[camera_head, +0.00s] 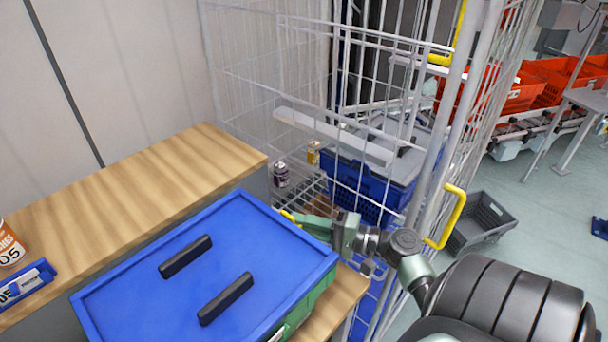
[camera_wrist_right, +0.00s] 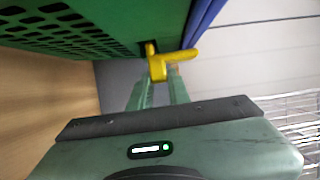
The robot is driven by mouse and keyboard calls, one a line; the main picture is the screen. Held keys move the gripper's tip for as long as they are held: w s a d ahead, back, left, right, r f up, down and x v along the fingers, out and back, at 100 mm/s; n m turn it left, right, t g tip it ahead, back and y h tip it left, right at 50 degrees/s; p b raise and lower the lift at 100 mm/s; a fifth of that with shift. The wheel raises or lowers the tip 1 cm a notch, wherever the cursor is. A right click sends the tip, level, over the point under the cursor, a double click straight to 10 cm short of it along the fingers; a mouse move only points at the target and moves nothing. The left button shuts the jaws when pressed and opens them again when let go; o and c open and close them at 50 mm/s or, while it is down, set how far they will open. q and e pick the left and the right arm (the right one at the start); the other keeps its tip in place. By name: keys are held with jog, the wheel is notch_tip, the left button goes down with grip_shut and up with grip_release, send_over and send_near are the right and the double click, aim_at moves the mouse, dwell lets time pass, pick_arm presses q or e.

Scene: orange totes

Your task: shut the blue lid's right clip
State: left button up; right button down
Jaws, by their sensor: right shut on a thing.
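The blue lid (camera_head: 215,262) with two black grips lies on a green crate (camera_head: 300,312) at the front of the wooden bench. The yellow clip (camera_head: 287,215) shows as a small piece at the lid's far right edge. In the right wrist view the yellow clip (camera_wrist_right: 166,64) sticks out from the green mesh crate wall (camera_wrist_right: 90,25), next to the blue lid edge (camera_wrist_right: 204,20). My right gripper (camera_head: 308,220) reaches in from the right at that edge. Its fingertips (camera_wrist_right: 160,78) are shut on the clip. My left gripper is not in view.
A wire cage (camera_head: 345,110) with yellow handles stands close behind my right gripper, with a blue crate (camera_head: 365,190) and cans inside. The wooden bench (camera_head: 150,190) is mostly clear left of the lid. A grey crate (camera_head: 475,222) is on the floor.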

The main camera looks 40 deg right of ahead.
jog(key=shift+a, duration=0.1)
dwell(0.4)
jog(key=c, duration=1.3)
grip_release()
jog(key=b+v, duration=0.2)
jog(key=v, duration=0.5)
jog(key=shift+s+d+f, duration=0.1)
jog(key=shift+s+d, duration=0.15)
jog(key=shift+s, duration=0.1)
